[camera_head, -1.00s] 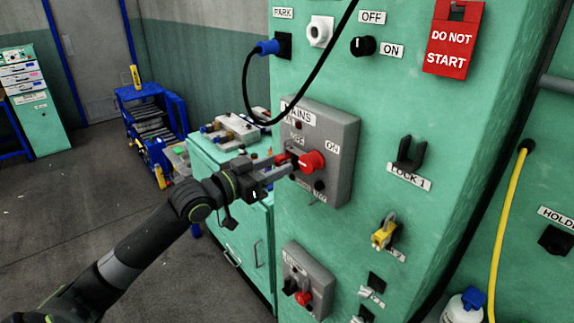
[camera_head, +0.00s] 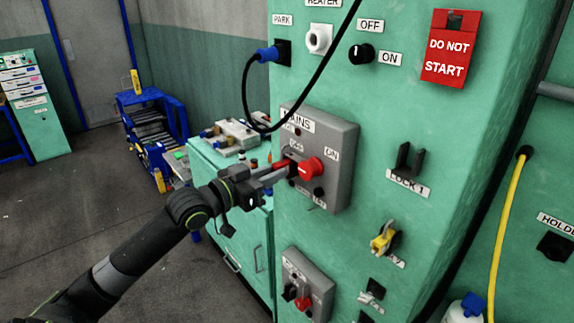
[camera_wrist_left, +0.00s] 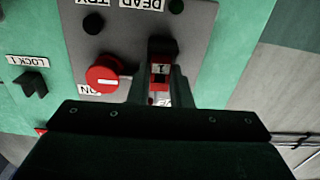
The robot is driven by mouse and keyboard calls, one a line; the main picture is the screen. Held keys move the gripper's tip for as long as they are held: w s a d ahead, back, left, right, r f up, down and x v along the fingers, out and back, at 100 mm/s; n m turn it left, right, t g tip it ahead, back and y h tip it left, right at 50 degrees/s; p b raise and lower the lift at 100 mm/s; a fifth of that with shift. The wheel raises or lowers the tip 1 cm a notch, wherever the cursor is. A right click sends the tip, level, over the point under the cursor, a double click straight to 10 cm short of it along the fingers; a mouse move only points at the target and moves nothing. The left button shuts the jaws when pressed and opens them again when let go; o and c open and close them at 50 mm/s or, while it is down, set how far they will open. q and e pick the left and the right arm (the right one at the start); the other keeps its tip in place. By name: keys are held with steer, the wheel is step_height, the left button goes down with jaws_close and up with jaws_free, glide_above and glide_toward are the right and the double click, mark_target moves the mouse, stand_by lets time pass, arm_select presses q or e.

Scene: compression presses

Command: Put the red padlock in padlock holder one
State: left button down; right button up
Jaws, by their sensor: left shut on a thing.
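The red padlock (camera_wrist_left: 160,74) with a "1" label is between my left gripper's (camera_wrist_left: 160,92) two fingers in the left wrist view, in front of a black part on the grey MAINS box. In the head view my left gripper (camera_head: 282,173) is at the left side of that box, shut on the padlock, which shows only as a small red patch (camera_head: 282,163). Whether its shackle is still through the box part is hidden. Padlock holder one, a black forked hook (camera_head: 409,160) above the LOCK 1 label, is empty, right of the box. My right gripper is not in view.
The MAINS box (camera_head: 345,150) has a red rotary knob (camera_head: 311,170) close to my left fingers. A black cable (camera_head: 322,75) loops above. A yellow padlock (camera_head: 384,240) hangs below LOCK 1. A smaller grey switch box (camera_head: 312,268) sits lower on the green panel.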

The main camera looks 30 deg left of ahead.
arm_select(q)
steer(key=shift+s+a+p, duration=0.25)
steer(key=shift+s+p, duration=0.1)
steer(key=shift+s, duration=0.25)
steer(key=shift+p+v, duration=0.7)
steer(key=shift+v, duration=0.35)
steer(key=shift+p+v, duration=1.6)
steer(key=shift+v, duration=0.4)
stand_by(0.8)
